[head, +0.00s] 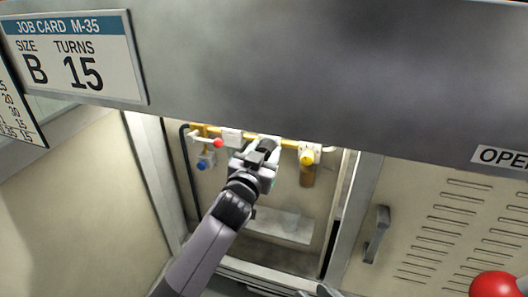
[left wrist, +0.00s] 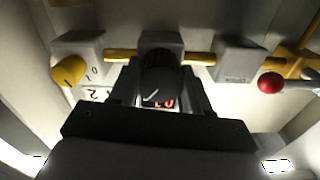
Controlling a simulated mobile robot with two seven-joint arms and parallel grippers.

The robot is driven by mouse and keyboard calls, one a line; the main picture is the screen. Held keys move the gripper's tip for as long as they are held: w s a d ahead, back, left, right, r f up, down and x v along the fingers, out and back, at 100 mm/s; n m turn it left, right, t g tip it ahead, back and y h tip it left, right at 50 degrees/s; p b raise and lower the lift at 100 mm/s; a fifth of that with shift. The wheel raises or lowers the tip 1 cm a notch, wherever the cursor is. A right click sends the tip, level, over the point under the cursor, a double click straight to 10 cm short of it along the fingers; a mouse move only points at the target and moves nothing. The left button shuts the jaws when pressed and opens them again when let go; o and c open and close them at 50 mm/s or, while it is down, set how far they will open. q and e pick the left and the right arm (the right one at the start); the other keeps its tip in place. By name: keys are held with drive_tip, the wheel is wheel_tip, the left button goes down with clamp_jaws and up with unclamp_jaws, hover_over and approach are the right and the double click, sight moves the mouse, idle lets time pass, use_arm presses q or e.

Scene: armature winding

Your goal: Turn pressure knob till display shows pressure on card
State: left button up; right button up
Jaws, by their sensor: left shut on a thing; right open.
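My left gripper (head: 262,152) reaches into the open cabinet. In the left wrist view its fingers are shut on the sides of a black round knob (left wrist: 158,76) with a white pointer line. The knob sits on a grey block on a yellow pipe. A display (left wrist: 164,103) with red digits shows just below the knob, partly covered; its reading is not certain. The job card (head: 75,55) reads M-35, size B, turns 15; no pressure shows on it. A small dark part of my right gripper (head: 326,290) shows at the bottom edge, empty as far as visible.
A yellow knob (left wrist: 69,71) with a numbered plate and a red ball lever (left wrist: 271,83) flank the black knob. A blue knob (head: 202,164) is at the left. A vented door (head: 440,230) and a red ball (head: 496,285) are at the right. A cut-off chart (head: 17,105) hangs left.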

use_arm(q)
drive_tip(key=m+p, duration=0.1)
drive_tip(key=m, duration=0.1)
drive_tip(key=shift+m, duration=0.4)
drive_tip(key=m+p, duration=0.1)
drive_tip(key=m, duration=0.1)
drive_tip(key=shift+m, duration=0.4)
drive_tip(key=m+p, duration=0.1)
drive_tip(key=m, duration=0.2)
drive_tip(key=shift+m, duration=0.3)
drive_tip(key=m, duration=0.5)
drive_tip(key=shift+d+f+p, duration=0.1)
drive_tip(key=shift+p, duration=0.25)
drive_tip(key=m, duration=0.5)
drive_tip(key=shift+p, duration=0.35)
use_arm(e)
drive_tip(key=d, duration=0.1)
drive_tip(key=d+h, duration=0.1)
drive_tip(key=s+d+h, duration=0.1)
drive_tip(key=shift+d+r+n, duration=0.25)
drive_tip(key=shift+d+n, duration=0.05)
drive_tip(key=shift+h, duration=0.3)
use_arm(q)
drive_tip(key=o, duration=1)
drive_tip(key=shift+o, duration=0.2)
use_arm(e)
drive_tip(key=shift+r, duration=0.1)
